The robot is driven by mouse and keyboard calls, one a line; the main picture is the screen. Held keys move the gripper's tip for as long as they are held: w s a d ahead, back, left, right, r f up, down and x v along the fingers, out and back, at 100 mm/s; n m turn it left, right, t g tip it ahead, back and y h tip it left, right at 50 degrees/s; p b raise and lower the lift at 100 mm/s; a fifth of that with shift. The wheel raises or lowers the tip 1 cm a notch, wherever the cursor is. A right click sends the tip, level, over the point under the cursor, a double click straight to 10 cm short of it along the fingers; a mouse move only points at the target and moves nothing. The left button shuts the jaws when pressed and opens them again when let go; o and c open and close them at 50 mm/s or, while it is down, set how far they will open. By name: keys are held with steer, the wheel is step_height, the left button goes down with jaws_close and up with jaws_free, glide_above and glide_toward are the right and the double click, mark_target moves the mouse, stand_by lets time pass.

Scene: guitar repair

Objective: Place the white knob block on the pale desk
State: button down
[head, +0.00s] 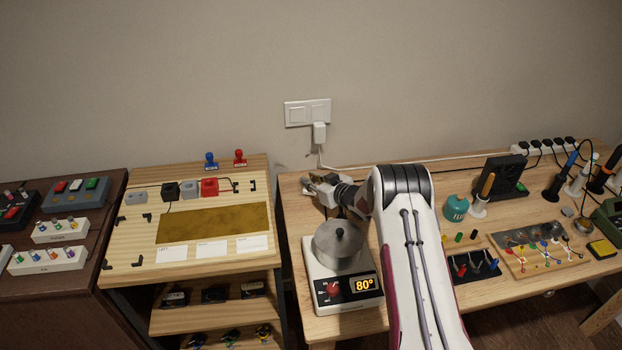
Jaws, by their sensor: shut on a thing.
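White blocks with coloured knobs lie on the dark brown desk at the far left: one block (61,231) behind another block (46,261). A third white piece (5,253) is cut off by the left edge. My gripper (311,186) is over the back left corner of the right wooden desk (294,212), behind the hotplate. It is shut on a small whitish thing, mostly hidden by the fingers; I cannot tell what it is. A pale wooden desk (140,244) stands in the middle, left of my gripper.
A hotplate (326,303) reading 80° with a metal pot (338,246) stands just in front of my gripper. A wall plug (320,131) and cable are behind it. The pale desk holds small blocks, a brown mat (213,224), white cards and two stamps.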

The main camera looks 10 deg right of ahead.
steer(key=shift+f, duration=0.1)
steer(key=c, duration=2)
jaws_free()
steer(key=shift+f, duration=0.1)
steer(key=shift+o, duration=0.2)
steer(key=shift+s+r, duration=0.1)
steer(key=shift+r, duration=0.55)
steer(key=shift+v, duration=2.25)
steer(key=shift+s+d+r, duration=0.1)
steer(key=shift+s+r, duration=0.05)
steer(key=shift+r, duration=0.2)
step_height(320, 180, up, 7)
steer(key=shift+f, duration=0.25)
